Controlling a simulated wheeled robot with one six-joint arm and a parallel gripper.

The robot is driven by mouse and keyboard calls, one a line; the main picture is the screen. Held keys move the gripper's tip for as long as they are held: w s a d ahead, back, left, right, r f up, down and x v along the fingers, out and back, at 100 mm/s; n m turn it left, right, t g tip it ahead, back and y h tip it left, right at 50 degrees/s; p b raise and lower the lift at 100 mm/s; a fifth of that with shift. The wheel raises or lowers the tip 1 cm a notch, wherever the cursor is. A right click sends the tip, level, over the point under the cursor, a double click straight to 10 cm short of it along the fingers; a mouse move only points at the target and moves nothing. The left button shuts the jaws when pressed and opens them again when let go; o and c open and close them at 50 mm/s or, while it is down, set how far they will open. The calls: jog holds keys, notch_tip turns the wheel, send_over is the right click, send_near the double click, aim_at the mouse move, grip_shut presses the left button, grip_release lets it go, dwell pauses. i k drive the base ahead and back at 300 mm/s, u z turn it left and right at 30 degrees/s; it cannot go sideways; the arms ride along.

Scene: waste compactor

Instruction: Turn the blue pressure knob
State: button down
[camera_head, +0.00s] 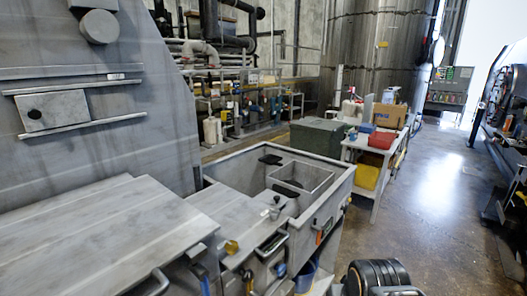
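A small round blue knob (281,270) shows on the front of the grey metal machine, low in the middle of the head view. It sits below a black-edged handle (271,243). It is small in the picture, so its markings and turn angle cannot be read.
The grey machine has a flat lid (95,240) at left and an open basin (325,162) behind the knobs. A blue bucket (306,275) stands right of the blue knob. A white table (362,143) with red and yellow bins stands farther back.

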aim_at(281, 270)
jog(key=u, duration=2.15)
jog(key=k, duration=0.4)
jog(key=z, duration=0.45)
